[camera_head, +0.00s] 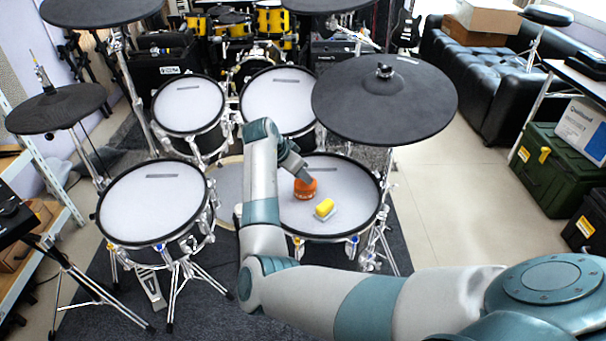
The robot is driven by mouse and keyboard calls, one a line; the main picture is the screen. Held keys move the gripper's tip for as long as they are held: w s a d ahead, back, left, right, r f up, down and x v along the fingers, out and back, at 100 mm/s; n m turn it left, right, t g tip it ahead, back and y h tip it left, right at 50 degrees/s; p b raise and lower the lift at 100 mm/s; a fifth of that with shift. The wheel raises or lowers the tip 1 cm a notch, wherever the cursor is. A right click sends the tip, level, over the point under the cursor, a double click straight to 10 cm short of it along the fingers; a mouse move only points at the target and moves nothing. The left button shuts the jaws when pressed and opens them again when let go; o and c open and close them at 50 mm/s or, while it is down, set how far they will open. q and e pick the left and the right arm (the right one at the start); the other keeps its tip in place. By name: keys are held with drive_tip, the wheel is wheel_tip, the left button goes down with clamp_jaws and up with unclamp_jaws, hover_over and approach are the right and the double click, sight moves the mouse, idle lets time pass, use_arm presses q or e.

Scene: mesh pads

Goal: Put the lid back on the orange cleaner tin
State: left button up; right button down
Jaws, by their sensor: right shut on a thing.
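The orange cleaner tin (305,194) stands on the white pad of the front right drum. My right gripper (303,179) reaches down onto its top from the upper left, shut on what looks like the orange lid (306,184). The lid is at the tin's top; I cannot tell whether it is seated or slightly above it. The fingertips are small and partly hidden by the wrist. My left gripper is not in view.
A yellow and white block (325,208) lies on the same drum pad (350,190), just right of and nearer than the tin. A black cymbal pad (384,100) overhangs the drum's far right side. Other drum pads (153,203) stand left and behind.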

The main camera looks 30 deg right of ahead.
drive_tip(key=shift+a+f, duration=0.1)
idle(0.7)
drive_tip(key=shift+f+p, duration=0.15)
drive_tip(key=shift+p, duration=1.2)
idle(1.6)
idle(0.3)
drive_tip(key=c, duration=1)
unclamp_jaws()
drive_tip(key=shift+c, duration=0.2)
wheel_tip(320, 180, up, 7)
drive_tip(key=p, duration=0.6)
drive_tip(key=shift+p, duration=0.4)
clamp_jaws()
